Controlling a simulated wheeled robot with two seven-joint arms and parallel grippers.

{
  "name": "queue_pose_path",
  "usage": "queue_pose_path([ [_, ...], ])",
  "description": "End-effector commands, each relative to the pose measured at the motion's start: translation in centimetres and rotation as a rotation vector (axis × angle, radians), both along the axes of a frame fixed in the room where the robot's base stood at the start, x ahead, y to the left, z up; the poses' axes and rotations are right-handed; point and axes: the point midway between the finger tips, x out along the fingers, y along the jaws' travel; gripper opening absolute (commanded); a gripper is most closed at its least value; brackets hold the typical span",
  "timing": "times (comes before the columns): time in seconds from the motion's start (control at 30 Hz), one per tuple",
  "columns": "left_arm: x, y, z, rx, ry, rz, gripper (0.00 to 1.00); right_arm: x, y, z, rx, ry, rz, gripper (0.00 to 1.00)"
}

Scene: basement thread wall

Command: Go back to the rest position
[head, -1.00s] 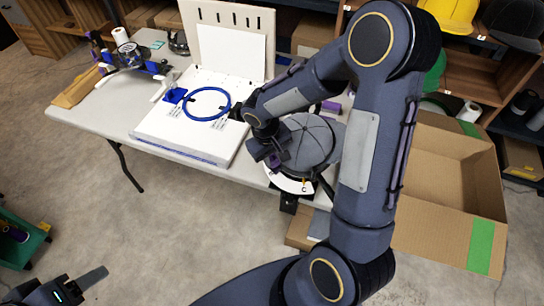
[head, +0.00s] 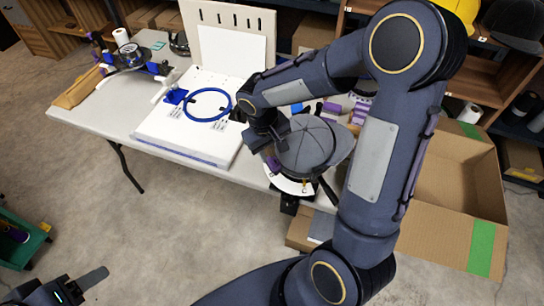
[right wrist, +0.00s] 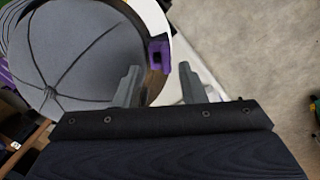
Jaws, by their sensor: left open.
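A grey cap (head: 312,146) sits on a round white-edged stand at the table's front right edge. It fills the upper left of the right wrist view (right wrist: 75,50). My right gripper (head: 274,146) is beside the cap's left side in the head view. In the right wrist view its two fingers (right wrist: 160,84) are apart with nothing between them. A purple clip (right wrist: 159,53) shows just beyond them at the stand's rim. My left gripper (head: 88,285) is open at the lower left of the head view, over the floor and away from the table; only part of it shows.
The table (head: 110,115) carries a white board with a blue hoop (head: 208,104) left of the cap. An open cardboard box (head: 440,235) stands at the right, behind my right arm. A green bin (head: 20,240) is at the far left.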

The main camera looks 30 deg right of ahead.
Motion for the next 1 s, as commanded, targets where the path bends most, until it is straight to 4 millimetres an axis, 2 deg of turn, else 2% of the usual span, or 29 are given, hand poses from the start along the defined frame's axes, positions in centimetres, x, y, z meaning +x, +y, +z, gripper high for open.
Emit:
queue_pose_path([
  [0.03,0.0,0.0,0.1,0.000,0.000,0.000,0.58,0.2,-0.3,1.3,-0.010,-0.009,-0.005,0.49],
  [0.2,0.0,0.0,0.1,0.000,0.000,0.000,0.58,0.2,0.4,3.0,-0.006,-0.006,0.001,0.49],
  [0.57,0.0,0.0,0.1,0.000,0.000,0.000,0.58,-0.3,0.6,3.8,0.009,-0.011,-0.001,0.49],
  [0.67,0.0,0.0,0.1,0.000,0.000,0.000,0.58,-1.8,0.3,5.2,0.049,-0.038,-0.022,0.49],
  [0.77,0.0,0.0,0.1,0.000,0.000,0.000,0.58,-4.5,0.0,7.4,0.121,-0.092,-0.054,0.49],
  [0.9,0.0,0.0,0.1,0.000,0.000,0.000,0.58,-9.1,0.4,9.9,0.248,-0.192,-0.099,0.49],
  [1.0,0.0,0.0,0.1,0.000,0.000,0.000,0.58,-12.0,1.1,11.0,0.336,-0.275,-0.124,0.49],
])
